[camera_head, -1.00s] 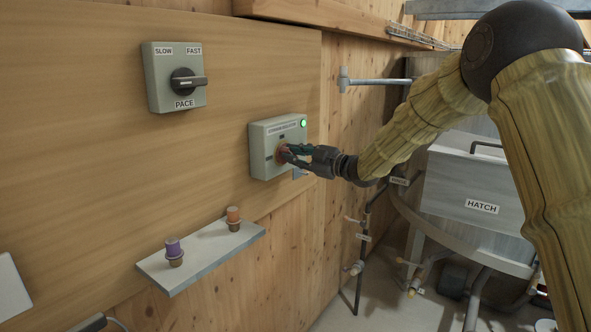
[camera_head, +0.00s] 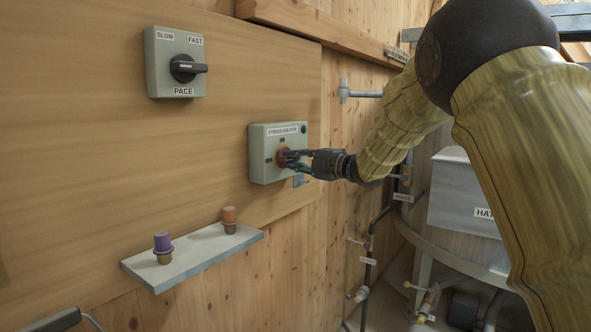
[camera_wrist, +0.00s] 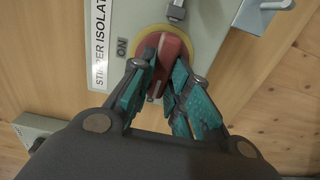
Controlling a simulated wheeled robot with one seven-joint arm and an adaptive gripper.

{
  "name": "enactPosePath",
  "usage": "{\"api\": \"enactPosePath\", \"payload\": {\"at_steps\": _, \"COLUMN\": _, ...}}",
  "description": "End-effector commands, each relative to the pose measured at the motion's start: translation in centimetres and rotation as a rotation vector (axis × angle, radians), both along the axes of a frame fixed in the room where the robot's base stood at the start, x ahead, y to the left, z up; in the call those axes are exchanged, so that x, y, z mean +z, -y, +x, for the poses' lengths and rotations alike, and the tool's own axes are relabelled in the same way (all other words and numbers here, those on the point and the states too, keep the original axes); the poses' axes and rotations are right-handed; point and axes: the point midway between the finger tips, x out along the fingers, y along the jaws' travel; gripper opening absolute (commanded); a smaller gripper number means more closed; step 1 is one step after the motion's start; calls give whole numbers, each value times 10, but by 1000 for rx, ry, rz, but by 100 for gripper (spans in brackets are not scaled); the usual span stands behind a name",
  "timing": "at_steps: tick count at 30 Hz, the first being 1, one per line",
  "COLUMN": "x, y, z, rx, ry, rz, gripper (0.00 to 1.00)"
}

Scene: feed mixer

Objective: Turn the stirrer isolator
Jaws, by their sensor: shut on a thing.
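The stirrer isolator (camera_head: 258,153) is a pale grey box on the wooden wall panel, with a label along its top. Its red knob (camera_head: 282,158) sits in front of a yellow ring. The round lamp (camera_head: 304,129) at the box's upper right is dark. My gripper (camera_head: 291,157) reaches in from the right and is shut on the red knob. In the wrist view the teal fingers lie on both sides of the knob (camera_wrist: 171,47), and an ON mark (camera_wrist: 122,47) shows beside the yellow ring (camera_wrist: 194,68). The fingers partly hide the knob.
A PACE switch box (camera_head: 160,85) is on the panel at upper left. Below, a small shelf (camera_head: 190,265) holds a purple-topped (camera_head: 162,242) and an orange-topped (camera_head: 230,215) piece. Pipes (camera_head: 372,255) and a hatch tank (camera_head: 455,200) stand at right. A small metal hasp (camera_head: 299,181) hangs by the isolator.

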Motion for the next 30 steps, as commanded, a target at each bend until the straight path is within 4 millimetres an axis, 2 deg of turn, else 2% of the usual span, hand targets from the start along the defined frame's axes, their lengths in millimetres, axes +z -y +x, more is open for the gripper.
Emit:
{"api": "enactPosePath", "payload": {"at_steps": 19, "x": 0, "y": 1, "z": 0, "rx": -1, "ry": 39, "rz": -28, "gripper": 0}}
{"api": "enactPosePath", "payload": {"at_steps": 20, "x": 0, "y": 1, "z": 0, "rx": -1, "ry": 39, "rz": -28, "gripper": 21}}
{"api": "enactPosePath", "payload": {"at_steps": 23, "x": 0, "y": 1, "z": 0, "rx": -1, "ry": 39, "rz": -28, "gripper": 39}}
{"api": "enactPosePath", "payload": {"at_steps": 30, "x": 0, "y": 0, "z": 0, "rx": 0, "ry": 38, "rz": -28, "gripper": 39}}
